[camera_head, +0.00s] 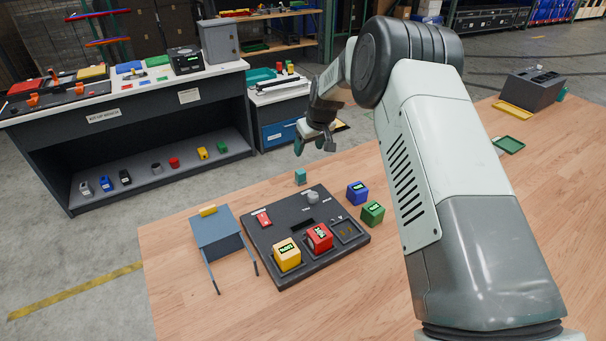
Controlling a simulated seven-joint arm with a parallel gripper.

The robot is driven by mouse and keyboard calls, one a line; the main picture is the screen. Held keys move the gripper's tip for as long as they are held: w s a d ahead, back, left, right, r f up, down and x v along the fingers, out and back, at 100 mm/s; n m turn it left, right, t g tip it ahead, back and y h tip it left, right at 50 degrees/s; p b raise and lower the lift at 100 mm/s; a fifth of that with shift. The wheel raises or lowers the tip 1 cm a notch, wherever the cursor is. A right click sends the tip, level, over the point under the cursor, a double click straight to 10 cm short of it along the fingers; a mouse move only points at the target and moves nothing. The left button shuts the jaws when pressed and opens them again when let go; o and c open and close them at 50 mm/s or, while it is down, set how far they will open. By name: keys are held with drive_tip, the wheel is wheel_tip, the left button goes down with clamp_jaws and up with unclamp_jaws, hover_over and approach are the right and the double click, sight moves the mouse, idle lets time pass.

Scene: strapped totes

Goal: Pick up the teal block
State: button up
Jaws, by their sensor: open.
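The small teal block (300,176) stands on the wooden table, just behind the back edge of the black panel. My gripper (314,148) is in the air above and slightly right of the block, fingers pointing down. Its jaws are apart with nothing between them. A gap shows between the fingertips and the block. My arm covers part of the table to the right.
The black panel (289,249) holds a yellow cube (287,255) and a red cube (319,237). A blue cube (357,193) and a green cube (372,213) stand to its right. A grey-blue stand (217,235) with a yellow block (208,210) is at left.

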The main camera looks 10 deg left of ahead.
approach(301, 171)
drive_tip(key=x, duration=0.4)
drive_tip(key=shift+w+a+f, duration=0.15)
drive_tip(key=shift+a+f, duration=0.15)
drive_tip(key=shift+d+x, duration=0.1)
drive_tip(key=shift+x, duration=1.35)
drive_tip(key=shift+d+x, duration=0.15)
drive_tip(key=shift+x, duration=1.35)
drive_tip(key=shift+f, duration=0.1)
drive_tip(key=c, duration=1)
drive_tip(key=shift+c, duration=0.2)
wheel_tip(301, 171, up, 10)
drive_tip(key=shift+r, duration=0.1)
